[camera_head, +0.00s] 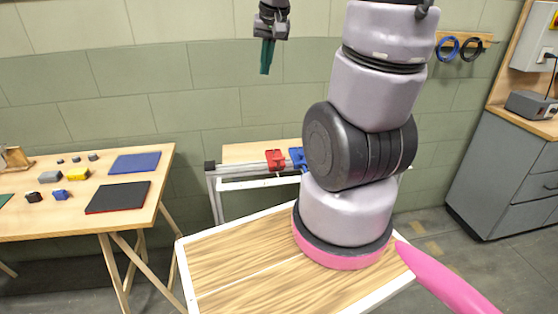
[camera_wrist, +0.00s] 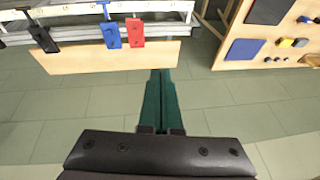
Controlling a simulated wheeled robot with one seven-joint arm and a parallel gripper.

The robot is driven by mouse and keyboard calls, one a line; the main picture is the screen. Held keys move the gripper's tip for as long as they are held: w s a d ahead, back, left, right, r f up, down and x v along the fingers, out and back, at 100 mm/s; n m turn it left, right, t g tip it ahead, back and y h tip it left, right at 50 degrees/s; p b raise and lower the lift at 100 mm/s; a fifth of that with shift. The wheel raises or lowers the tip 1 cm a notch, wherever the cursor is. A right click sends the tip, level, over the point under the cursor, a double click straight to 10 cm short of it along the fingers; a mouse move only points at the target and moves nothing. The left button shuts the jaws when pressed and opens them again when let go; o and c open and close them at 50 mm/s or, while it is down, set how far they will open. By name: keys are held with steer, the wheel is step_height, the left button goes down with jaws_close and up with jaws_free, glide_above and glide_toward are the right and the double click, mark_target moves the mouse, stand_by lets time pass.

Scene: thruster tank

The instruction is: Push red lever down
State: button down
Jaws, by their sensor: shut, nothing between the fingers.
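The red lever (camera_head: 275,160) is a small red block part on the front of a metal rail frame, in the middle of the head view. It also shows near the top of the wrist view (camera_wrist: 135,32), just right of a blue lever (camera_wrist: 111,35). My gripper (camera_head: 266,70) hangs high above the rail against the wall, with dark green fingers pointing down. In the wrist view the fingers (camera_wrist: 161,75) are together and empty, apart from the red lever, below and to the right of it.
The blue lever (camera_head: 298,158) sits right beside the red one and is partly hidden by my arm. A table (camera_head: 120,225) with coloured pads and small blocks stands at the left. A grey cabinet (camera_head: 500,165) stands at the right. Open air lies between my gripper and the rail.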

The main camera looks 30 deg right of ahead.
steer(key=w+d+f+g, duration=0.1)
steer(key=w+d+f, duration=0.1)
steer(key=f, duration=0.4)
steer(key=w+d+f+g, duration=0.1)
steer(key=w+d+f, duration=0.15)
steer(key=f, duration=0.25)
steer(key=n+g, duration=0.1)
glide_toward(279, 158)
steer(key=shift+w+a, duration=0.15)
steer(key=shift+f, duration=0.1)
steer(key=shift+w+f, duration=0.15)
steer(key=shift+f, duration=1.55)
steer(key=shift+w+f, duration=0.15)
steer(key=shift+f, duration=1.5)
